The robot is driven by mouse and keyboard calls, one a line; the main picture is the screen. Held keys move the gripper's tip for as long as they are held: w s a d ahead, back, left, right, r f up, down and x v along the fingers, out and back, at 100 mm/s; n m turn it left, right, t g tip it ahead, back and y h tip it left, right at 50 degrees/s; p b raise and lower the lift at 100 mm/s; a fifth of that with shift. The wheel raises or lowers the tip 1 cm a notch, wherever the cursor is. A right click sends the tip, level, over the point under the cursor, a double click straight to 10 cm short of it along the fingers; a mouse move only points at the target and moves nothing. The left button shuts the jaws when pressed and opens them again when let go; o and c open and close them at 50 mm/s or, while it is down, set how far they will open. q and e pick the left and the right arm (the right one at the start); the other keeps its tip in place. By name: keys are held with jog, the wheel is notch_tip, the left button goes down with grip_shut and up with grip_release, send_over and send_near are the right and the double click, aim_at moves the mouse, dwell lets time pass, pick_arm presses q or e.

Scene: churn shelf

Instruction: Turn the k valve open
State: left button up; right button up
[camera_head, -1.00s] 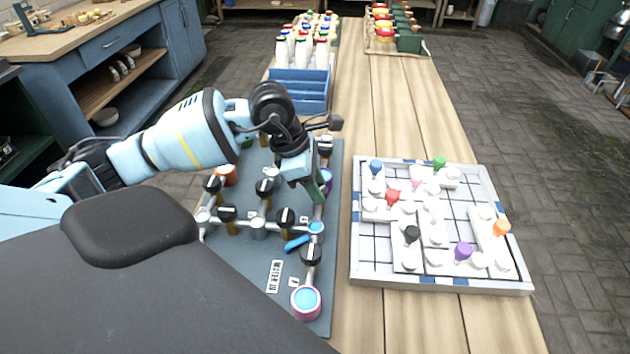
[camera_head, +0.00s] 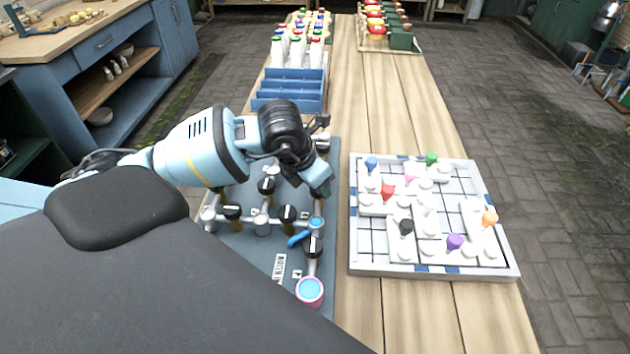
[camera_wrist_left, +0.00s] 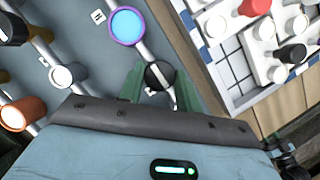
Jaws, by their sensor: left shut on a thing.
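The valve board (camera_head: 257,258) is a grey-blue panel with silver pipes and several black knobs. My left gripper (camera_head: 320,187) is over its right side, pointing down. In the left wrist view its two green fingers (camera_wrist_left: 160,84) are on either side of a round black knob (camera_wrist_left: 158,74) with a white stripe, and it is shut on this knob. The arm hides this knob in the head view. I cannot read a letter that marks it as k. Other black knobs (camera_head: 287,213) stand nearer me. My right gripper is not in view.
A blue lever (camera_head: 299,238) and a pink-rimmed round port (camera_head: 310,291) are at the board's near right. A white puzzle tray (camera_head: 432,268) with coloured pegs stands to the right. A blue crate (camera_head: 290,88) and white bottles (camera_head: 297,55) are behind. The table's far middle is clear.

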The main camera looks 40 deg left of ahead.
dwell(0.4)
pick_arm(q)
jog(key=o, duration=1)
jog(key=v, duration=0.8)
jog(key=shift+f, duration=0.15)
